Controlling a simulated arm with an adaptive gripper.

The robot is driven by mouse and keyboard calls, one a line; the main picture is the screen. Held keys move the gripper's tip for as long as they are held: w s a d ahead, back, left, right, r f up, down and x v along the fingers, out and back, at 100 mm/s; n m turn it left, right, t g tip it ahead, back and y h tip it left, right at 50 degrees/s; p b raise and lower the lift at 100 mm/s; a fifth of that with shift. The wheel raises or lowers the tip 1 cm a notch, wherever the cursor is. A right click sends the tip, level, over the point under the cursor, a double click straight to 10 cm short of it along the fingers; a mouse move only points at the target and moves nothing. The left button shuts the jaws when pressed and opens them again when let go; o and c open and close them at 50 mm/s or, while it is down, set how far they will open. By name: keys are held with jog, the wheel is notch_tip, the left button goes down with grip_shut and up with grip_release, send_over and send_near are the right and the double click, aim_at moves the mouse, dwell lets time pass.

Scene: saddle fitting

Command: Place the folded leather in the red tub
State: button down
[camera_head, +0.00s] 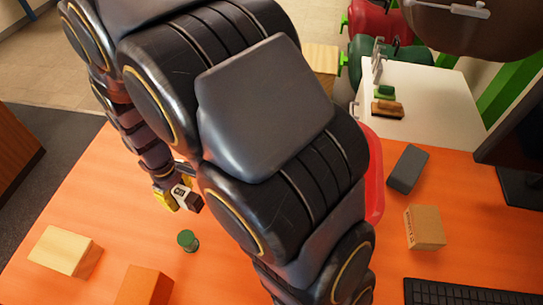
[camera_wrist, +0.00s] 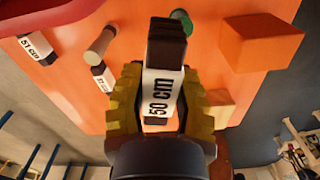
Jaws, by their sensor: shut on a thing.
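My gripper (camera_wrist: 160,105), with yellow fingers, is shut on a dark brown folded leather (camera_wrist: 167,40) with a white band reading "50 cm". The fingers press on both sides of the band. In the head view my gripper (camera_head: 176,196) and the leather (camera_head: 195,203) are left of my large arm links, over the orange table. The red tub (camera_head: 375,175) shows only as a strip, mostly hidden behind my arm. Its red rim also shows at the upper left of the wrist view (camera_wrist: 45,14). The leather is apart from the tub.
Two more dark banded pieces, one reading "51 cm" (camera_wrist: 38,48), lie near a pale cylinder (camera_wrist: 100,46). A green cylinder (camera_head: 188,241), an orange block (camera_head: 145,287) and a wooden block (camera_head: 63,250) stand nearby. A grey block (camera_head: 408,168), tan box (camera_head: 425,227) and keyboard (camera_head: 470,293) are at right.

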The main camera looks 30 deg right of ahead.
jog(key=s+d+m, duration=0.2)
jog(key=d+m, duration=0.6)
jog(key=d, duration=0.6)
jog(key=s+d+m, duration=0.3)
jog(key=d+m, duration=0.4)
jog(key=d, duration=0.7)
jog(key=f, duration=1.7)
jog(key=shift+w+a+f, duration=0.1)
jog(key=shift+w+a, duration=0.05)
jog(key=shift+w, duration=0.1)
jog(key=shift+f, duration=0.15)
jog(key=c, duration=0.9)
grip_release()
